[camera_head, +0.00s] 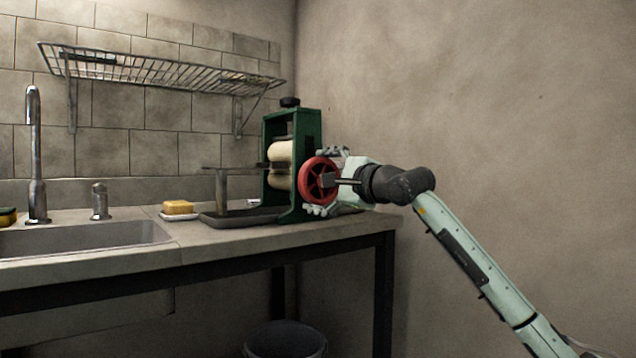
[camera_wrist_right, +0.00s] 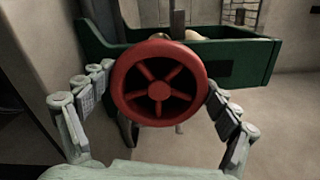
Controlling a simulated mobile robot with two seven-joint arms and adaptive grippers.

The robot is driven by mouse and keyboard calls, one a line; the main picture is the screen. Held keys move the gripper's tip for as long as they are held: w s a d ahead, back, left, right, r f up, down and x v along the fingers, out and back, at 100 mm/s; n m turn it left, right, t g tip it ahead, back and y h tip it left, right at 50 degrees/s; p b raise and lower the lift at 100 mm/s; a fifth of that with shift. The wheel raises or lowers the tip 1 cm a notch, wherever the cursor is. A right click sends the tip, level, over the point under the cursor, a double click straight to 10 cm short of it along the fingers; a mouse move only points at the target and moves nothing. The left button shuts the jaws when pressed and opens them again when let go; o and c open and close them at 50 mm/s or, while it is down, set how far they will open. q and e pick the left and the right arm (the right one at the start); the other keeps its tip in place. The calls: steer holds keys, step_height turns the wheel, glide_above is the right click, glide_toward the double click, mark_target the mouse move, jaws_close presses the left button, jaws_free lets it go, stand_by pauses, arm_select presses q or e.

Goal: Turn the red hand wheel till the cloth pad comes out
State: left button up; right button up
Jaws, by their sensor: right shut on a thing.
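The red hand wheel (camera_head: 318,181) is on the right side of a green wringer frame (camera_head: 309,131) with two cream rollers (camera_head: 281,152). My right gripper (camera_head: 326,181) is shut on the wheel, its fingers at the upper and lower rim. In the right wrist view the spoked wheel (camera_wrist_right: 158,84) sits between the two fingers of my right gripper (camera_wrist_right: 157,98). The cloth pad cannot be made out clearly; a thin flat dark edge (camera_head: 232,168) shows at the left of the rollers. My left gripper is not in view.
The wringer stands in a dark tray (camera_head: 229,218) on the counter (camera_head: 342,228). A yellow sponge (camera_head: 178,207) on a dish, a sink (camera_head: 83,237) and a tap (camera_head: 35,160) are to the left. A wire rack (camera_head: 165,72) hangs above. A bin (camera_head: 285,341) stands below.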

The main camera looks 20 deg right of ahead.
steer(key=shift+m, duration=0.3)
steer(key=o, duration=1)
steer(key=shift+c, duration=0.2)
steer(key=shift+s, duration=0.1)
steer(key=v, duration=1.1)
steer(key=shift+s+d, duration=0.15)
steer(key=shift+s, duration=0.25)
